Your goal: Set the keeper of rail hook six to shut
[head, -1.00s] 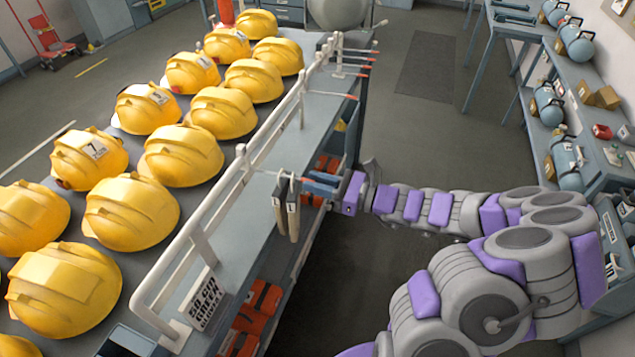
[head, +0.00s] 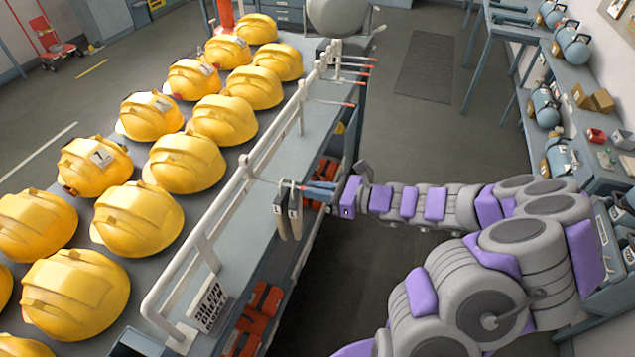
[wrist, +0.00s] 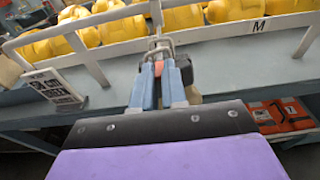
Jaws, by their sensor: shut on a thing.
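The white rail (head: 250,172) runs along the table edge and carries several hooks that stick out from it. One nearer hook has dark and tan straps (head: 289,212) hanging from it; no hook number is readable. My gripper (head: 318,190) is at this hook's outer end, its blue fingers closed around it. In the wrist view, my gripper (wrist: 160,88) has its fingers close together with the hook's orange-red tip (wrist: 171,73) between them. A metal wire loop (wrist: 158,47) shows just beyond the fingertips. The keeper's position is largely hidden by the fingers.
Further hooks with red-orange tips (head: 352,72) stick out at the rail's far end. Yellow helmets (head: 175,160) fill the table behind the rail. A sign (head: 208,305) stands by the near end. Orange packs (head: 262,305) lie on the shelf below. Open floor lies right of the table.

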